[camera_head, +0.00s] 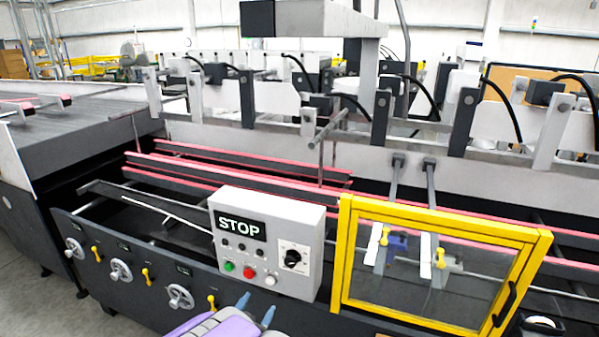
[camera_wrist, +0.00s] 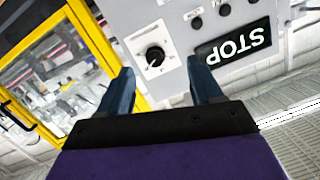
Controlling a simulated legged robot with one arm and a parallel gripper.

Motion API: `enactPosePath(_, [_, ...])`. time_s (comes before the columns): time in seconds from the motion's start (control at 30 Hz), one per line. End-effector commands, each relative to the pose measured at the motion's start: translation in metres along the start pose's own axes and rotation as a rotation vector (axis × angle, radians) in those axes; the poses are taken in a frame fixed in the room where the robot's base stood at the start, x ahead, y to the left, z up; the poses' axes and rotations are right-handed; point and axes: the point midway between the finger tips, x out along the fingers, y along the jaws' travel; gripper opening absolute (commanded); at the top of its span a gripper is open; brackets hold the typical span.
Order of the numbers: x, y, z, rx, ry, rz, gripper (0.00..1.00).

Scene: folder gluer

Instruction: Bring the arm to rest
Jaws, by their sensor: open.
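My gripper (camera_head: 256,308) shows at the bottom of the head view, in front of the lower edge of the grey control box (camera_head: 300,217). Its two blue-grey fingers stand apart with nothing between them. In the wrist view my gripper (camera_wrist: 163,85) is open, its fingers pointing at the box face. The box carries a black STOP sign (camera_head: 240,225), a black rotary knob (camera_head: 293,259), and green, red and white buttons. In the wrist view the box appears upside down, with the knob (camera_wrist: 155,56) just beyond the left finger. Part of my purple arm shows below.
A yellow-framed clear guard door (camera_head: 345,255) stands right of the box, shut over the machine. Several handwheels (camera_head: 180,297) and yellow levers (camera_head: 147,276) line the front panel at left. Red-edged rails run behind the box. Grey floor (camera_head: 25,290) is free at lower left.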

Motion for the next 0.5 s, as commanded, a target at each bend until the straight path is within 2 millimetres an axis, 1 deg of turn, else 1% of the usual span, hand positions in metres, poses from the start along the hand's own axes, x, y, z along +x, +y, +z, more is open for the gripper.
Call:
enactPosePath(0.03, [0.008, -0.002, -0.004, 0.034, -0.068, -0.015, 0.65])
enactPosePath(0.1, [0.013, -0.009, -0.005, 0.069, -0.178, -0.053, 0.65])
enactPosePath(0.23, [0.011, -0.018, -0.011, 0.104, -0.368, -0.131, 0.65])
enactPosePath(0.37, [-0.002, -0.018, -0.023, 0.103, -0.54, -0.212, 0.65])
enactPosePath(0.5, [-0.026, -0.005, -0.037, 0.062, -0.709, -0.287, 0.65])
